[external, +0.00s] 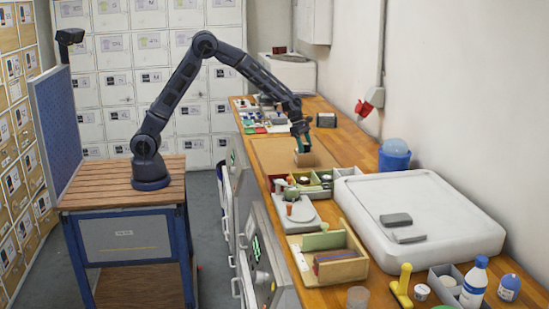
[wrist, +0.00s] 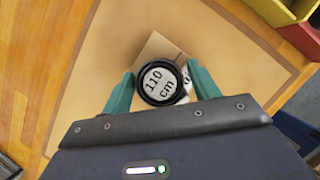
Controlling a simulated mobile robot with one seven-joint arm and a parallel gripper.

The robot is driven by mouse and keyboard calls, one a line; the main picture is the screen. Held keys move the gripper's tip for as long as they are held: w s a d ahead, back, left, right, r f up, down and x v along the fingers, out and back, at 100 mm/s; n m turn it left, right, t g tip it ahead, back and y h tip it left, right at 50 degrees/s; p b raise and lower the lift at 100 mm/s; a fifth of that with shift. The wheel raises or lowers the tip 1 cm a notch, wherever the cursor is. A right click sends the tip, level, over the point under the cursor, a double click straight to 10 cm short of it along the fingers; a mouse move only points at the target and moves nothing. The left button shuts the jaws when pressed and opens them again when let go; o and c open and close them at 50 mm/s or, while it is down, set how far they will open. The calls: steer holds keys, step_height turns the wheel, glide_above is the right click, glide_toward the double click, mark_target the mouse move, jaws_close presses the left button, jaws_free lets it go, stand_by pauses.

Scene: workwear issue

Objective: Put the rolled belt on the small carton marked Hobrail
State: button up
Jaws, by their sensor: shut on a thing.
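The rolled belt (wrist: 160,82) is a black coil with a white face reading "110 cm". My gripper (wrist: 161,88) has its teal fingers shut on either side of it. A small tan carton (wrist: 154,45) lies directly behind the belt in the wrist view, partly covered by it; whether the two touch I cannot tell. Dark print shows at the carton's right edge, but I cannot read a name. In the external view my gripper (external: 302,146) points down over the brown mat, with the carton (external: 307,159) at its fingertips. The belt is not distinct there.
The brown mat (external: 270,150) lies on the wooden bench (external: 335,140). Red and green bins (external: 318,187) stand in front of it, a dark box (external: 326,120) behind it.

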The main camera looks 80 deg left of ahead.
steer(key=shift+f, duration=0.15)
steer(key=o, duration=1.1)
steer(key=shift+c, duration=0.2)
steer(key=s+a+r+m, duration=0.25)
steer(key=s+r, duration=0.35)
steer(key=r, duration=0.3)
steer(key=s+a+r+m, duration=0.1)
steer(key=s+r+m, duration=0.2)
steer(key=s+r, duration=0.5)
steer(key=s+r+m+y, duration=0.1)
steer(key=s+r+m, duration=0.3)
steer(key=s, duration=0.5)
steer(key=s+a+r+m, duration=0.1)
steer(key=s+m, duration=0.4)
steer(key=s, duration=0.3)
steer(key=s+r+m+y, duration=0.1)
steer(key=s+r+m, duration=0.3)
steer(key=s, duration=0.5)
steer(key=s+a+f+m+t+y, duration=0.1)
steer(key=s+f+m, duration=0.3)
steer(key=s+m, duration=0.4)
steer(key=shift+s+a+f, duration=0.15)
steer(key=shift+s+a, duration=0.15)
steer(key=shift+s, duration=1.75)
